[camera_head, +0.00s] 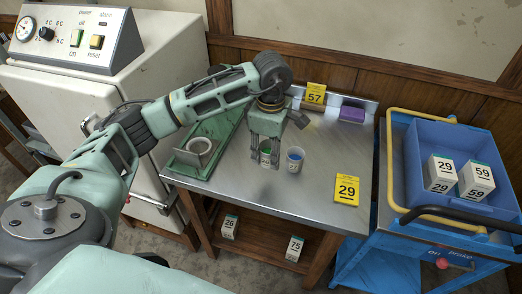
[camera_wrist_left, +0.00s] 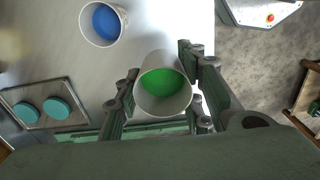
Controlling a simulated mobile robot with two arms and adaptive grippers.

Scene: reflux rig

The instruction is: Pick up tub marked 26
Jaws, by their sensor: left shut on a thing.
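A small pale tub with green contents (camera_head: 265,158) is between the fingers of my left gripper (camera_head: 266,150), above or on the steel table. Its label is too small to read for certain. In the left wrist view the tub (camera_wrist_left: 163,100) shows its open mouth, with the fingers on either side of it. My left gripper is shut on this tub. A second pale tub with blue contents (camera_head: 294,161) stands just to the right; it also shows in the left wrist view (camera_wrist_left: 102,24). My right gripper is not in view.
A green tray (camera_head: 222,127) lies left on the steel table (camera_head: 245,192). Yellow cards marked 57 (camera_head: 315,94) and 29 (camera_head: 347,189) are on the table. Boxes marked 26 (camera_head: 229,227) and 75 (camera_head: 294,249) stand on the lower shelf. A blue cart (camera_head: 425,150) stands right.

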